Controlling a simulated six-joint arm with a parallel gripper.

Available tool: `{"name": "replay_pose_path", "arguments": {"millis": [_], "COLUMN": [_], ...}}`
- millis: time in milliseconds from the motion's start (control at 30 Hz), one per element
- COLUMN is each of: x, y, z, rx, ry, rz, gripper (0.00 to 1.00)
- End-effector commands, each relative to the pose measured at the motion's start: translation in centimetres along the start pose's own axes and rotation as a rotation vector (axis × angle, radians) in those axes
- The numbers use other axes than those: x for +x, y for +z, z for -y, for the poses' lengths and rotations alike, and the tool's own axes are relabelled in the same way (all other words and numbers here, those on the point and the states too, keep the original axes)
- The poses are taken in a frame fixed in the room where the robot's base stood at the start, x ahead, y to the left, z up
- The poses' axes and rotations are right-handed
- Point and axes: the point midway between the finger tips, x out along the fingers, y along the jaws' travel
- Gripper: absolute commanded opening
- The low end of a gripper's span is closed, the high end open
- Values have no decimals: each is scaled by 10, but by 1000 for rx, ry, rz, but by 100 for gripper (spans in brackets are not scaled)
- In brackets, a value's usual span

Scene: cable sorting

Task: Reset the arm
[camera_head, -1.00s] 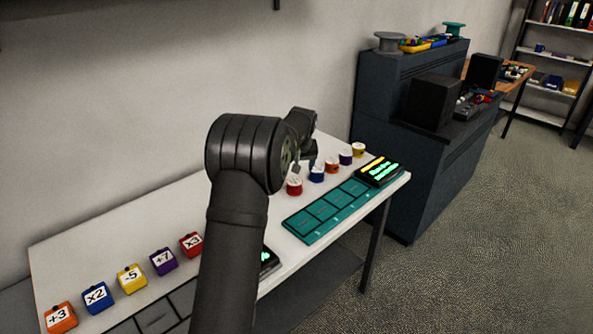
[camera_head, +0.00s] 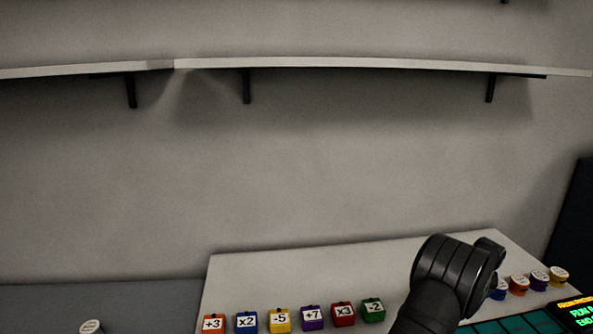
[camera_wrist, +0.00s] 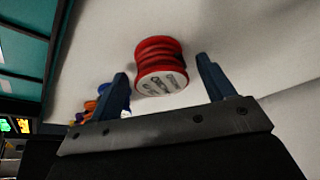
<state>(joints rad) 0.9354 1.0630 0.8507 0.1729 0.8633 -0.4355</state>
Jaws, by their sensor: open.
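My arm (camera_head: 443,285) rises from the lower edge, right of centre, in the head view and bends over the white table (camera_head: 225,270). Its end is hidden there behind its own dark joint. In the wrist view my gripper (camera_wrist: 161,68) is open, with two blue fingers apart. A red spool (camera_wrist: 160,62) with a pale labelled end shows beyond and between the fingertips. The gripper is not closed on it, and I cannot tell how far away it is.
Several numbered blocks, from an orange one (camera_head: 213,323) to a green one (camera_head: 373,310), stand left of my arm. Coloured spools (camera_head: 519,285), a teal panel (camera_head: 538,322) and a lit display (camera_head: 580,312) lie right. A shelf (camera_head: 350,63) crosses the wall above.

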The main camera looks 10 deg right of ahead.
Motion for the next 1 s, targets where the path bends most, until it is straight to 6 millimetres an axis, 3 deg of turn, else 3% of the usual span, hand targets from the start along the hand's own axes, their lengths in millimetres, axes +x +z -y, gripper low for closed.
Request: {"name": "replay_pose_path", "arguments": {"millis": [100, 333, 733, 1000], "x": [16, -11, -15, 5], "y": [1, -10, -11, -2], "z": [0, 0, 0, 0], "rx": [0, 0, 0, 1], "ry": [0, 1, 1, -1], "rz": [-1, -1, 0, 3], "gripper": [75, 75, 75, 75]}}
